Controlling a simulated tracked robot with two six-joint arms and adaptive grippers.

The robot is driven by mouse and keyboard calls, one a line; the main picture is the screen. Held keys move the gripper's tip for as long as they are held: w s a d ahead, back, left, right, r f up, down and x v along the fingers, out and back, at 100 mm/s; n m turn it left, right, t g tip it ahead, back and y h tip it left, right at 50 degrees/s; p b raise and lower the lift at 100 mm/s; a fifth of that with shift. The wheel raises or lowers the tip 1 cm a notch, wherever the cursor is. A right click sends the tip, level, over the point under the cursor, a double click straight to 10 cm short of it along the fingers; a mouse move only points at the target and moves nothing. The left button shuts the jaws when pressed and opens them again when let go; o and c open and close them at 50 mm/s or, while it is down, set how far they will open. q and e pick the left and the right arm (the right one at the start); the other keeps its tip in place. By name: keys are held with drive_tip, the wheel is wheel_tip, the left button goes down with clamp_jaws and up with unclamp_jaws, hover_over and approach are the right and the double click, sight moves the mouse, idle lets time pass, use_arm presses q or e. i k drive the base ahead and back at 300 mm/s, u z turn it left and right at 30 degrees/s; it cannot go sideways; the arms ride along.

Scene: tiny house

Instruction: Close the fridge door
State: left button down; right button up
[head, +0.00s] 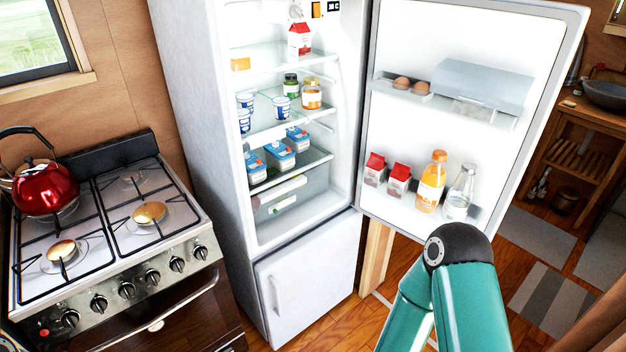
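The white fridge (195,90) stands in the middle of the head view with its upper compartment open. Its door (415,150) is swung wide to the right, with the inner side and its shelves facing me. Cartons, an orange bottle (431,181) and a clear bottle (459,193) stand on the lower door shelf; eggs lie on the upper one. The lower freezer door (310,280) is closed. A teal arm of mine is bent in front of the door's lower edge; its gripper is outside the picture. My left gripper is not visible either.
A gas stove (135,283) with a red kettle (46,187) stands left of the fridge. Wooden floor (340,325) shows in front of the fridge. A wooden stand with a basin (606,94) and grey mats (552,303) are at the right.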

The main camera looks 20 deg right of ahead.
sight(540, 40)
drive_tip(key=z, duration=0.15)
drive_tip(key=k, duration=0.65)
drive_tip(key=z, duration=0.2)
drive_tip(key=i, duration=0.8)
drive_tip(key=z, duration=0.75)
